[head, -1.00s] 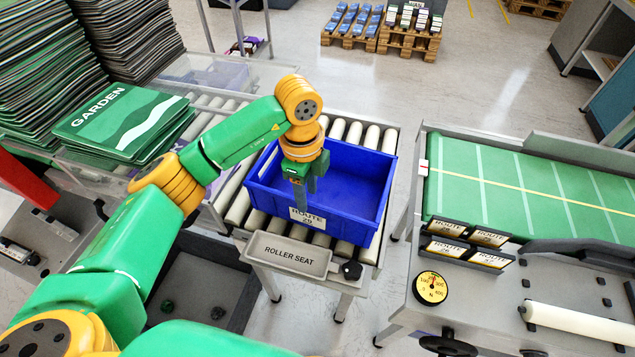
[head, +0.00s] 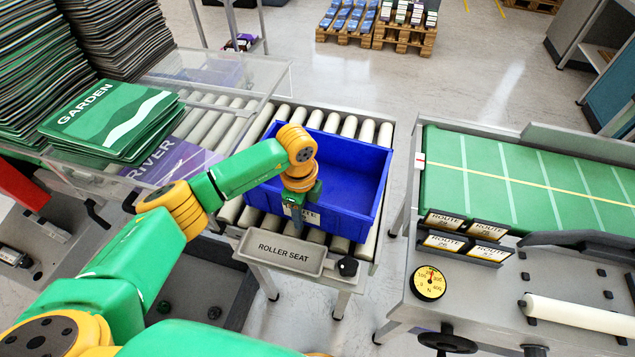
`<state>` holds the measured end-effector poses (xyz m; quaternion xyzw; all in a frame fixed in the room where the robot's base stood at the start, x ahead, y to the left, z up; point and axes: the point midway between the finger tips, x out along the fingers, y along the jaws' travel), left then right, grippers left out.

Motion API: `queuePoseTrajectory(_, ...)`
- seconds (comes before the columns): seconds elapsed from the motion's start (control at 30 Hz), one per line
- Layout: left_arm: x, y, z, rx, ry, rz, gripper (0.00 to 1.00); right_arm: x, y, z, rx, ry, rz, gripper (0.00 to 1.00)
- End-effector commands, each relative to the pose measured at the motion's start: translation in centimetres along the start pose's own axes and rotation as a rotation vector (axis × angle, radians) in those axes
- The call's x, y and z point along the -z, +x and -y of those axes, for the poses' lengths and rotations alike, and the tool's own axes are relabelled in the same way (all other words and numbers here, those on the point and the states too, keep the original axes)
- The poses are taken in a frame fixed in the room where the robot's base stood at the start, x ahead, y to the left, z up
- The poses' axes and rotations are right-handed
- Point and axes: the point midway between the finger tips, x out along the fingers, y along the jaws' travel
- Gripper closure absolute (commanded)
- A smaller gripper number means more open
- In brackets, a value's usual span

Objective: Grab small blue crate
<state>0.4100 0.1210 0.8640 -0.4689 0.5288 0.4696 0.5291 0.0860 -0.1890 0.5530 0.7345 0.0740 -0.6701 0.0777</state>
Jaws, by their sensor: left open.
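The small blue crate (head: 350,184) sits upright on the roller seat, its open top facing up. A white route label (head: 309,216) on its front wall is partly hidden by my gripper. My left gripper (head: 298,222) points down at the crate's front wall, left of its middle. It is open, and I cannot tell whether its fingers touch the wall. My right gripper is not in view.
The roller seat (head: 283,251) has a labelled front plate and a dark knob. A green conveyor (head: 520,180) stands to the right across a gap. Green GARDEN sheets (head: 115,118) are stacked at the left.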

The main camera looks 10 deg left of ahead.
Motion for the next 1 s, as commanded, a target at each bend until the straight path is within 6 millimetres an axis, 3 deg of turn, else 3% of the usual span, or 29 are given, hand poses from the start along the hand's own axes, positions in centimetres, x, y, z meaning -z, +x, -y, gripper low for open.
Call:
queuePoseTrajectory(0.07, 0.0, 0.0, 0.01, 0.0, 0.0, 0.0, 0.58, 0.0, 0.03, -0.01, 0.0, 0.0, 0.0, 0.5)
queuePoseTrajectory(0.2, -0.01, -0.01, 0.01, 0.0, 0.0, 0.0, 0.95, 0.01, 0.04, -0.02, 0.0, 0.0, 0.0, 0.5)
queuePoseTrajectory(0.23, -0.01, -0.02, 0.01, 0.0, 0.0, 0.0, 1.0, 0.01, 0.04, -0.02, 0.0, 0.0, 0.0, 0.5)
queuePoseTrajectory(1.0, -0.01, -0.07, 0.04, 0.001, -0.001, 0.0, 1.0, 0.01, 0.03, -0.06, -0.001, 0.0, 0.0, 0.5)
